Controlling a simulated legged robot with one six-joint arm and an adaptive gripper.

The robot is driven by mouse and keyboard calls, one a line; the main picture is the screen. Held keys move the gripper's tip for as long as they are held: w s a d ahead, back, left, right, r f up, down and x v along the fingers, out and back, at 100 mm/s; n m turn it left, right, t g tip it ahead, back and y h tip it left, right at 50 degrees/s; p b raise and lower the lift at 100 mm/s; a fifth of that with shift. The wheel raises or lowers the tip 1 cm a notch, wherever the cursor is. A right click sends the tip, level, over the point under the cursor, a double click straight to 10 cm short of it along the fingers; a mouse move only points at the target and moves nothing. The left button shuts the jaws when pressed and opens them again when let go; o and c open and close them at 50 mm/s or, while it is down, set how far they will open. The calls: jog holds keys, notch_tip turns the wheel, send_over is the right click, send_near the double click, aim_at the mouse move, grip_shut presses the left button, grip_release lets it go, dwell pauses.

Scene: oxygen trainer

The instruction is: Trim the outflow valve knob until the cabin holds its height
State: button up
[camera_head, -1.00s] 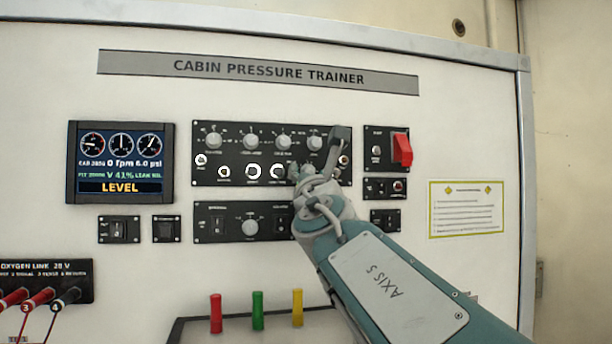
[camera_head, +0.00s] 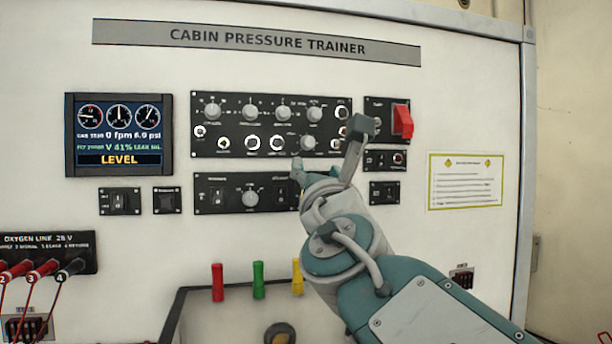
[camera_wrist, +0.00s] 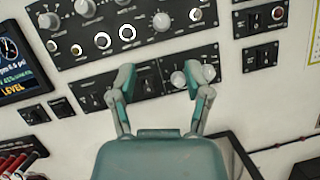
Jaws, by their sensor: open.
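The trainer's display (camera_head: 118,134) shows three dials, 0 fpm, about 6.0 psi, V 41% and LEVEL in yellow. The upper black panel (camera_head: 200,172) carries a row of grey knobs and several round jacks; its labels are too small to read. The lower panel has a grey knob (camera_head: 249,199) between switches. I cannot tell by label which knob is the outflow valve. My gripper (camera_head: 330,148) is open in front of the panels' right part. In the wrist view its fingers (camera_wrist: 157,76) are spread before the lower panel; pale round knob shapes (camera_wrist: 208,73) flank the right finger.
A red guarded switch (camera_head: 402,121) stands out right of the upper panel. Small switch panels (camera_head: 384,193) lie below it. Red, green (camera_head: 258,280) and yellow handles stand below. Red and black plugs with leads (camera_head: 40,269) are at lower left. A notice (camera_head: 466,181) is at right.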

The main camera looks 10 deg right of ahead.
aim_at(310, 144)
jog(key=shift+v, duration=0.75)
jog(key=shift+f, duration=0.1)
jog(key=w+r+m+y, duration=0.1)
jog(key=w+m+y, duration=0.1)
jog(key=m, duration=0.7)
jog(key=w+d+r+m+y, duration=0.1)
jog(key=w+r+m, duration=0.1)
jog(key=w+m, duration=0.3)
jog(key=w+d+r+m+y, duration=0.1)
jog(key=w+m+y, duration=0.1)
jog(key=m, duration=1.2)
jog(key=shift+w+r+y, duration=0.15)
jog(key=shift+w, duration=0.3)
jog(key=shift+w+r+y, duration=0.15)
jog(key=shift+w+r, duration=0.05)
jog(key=shift+w, duration=0.25)
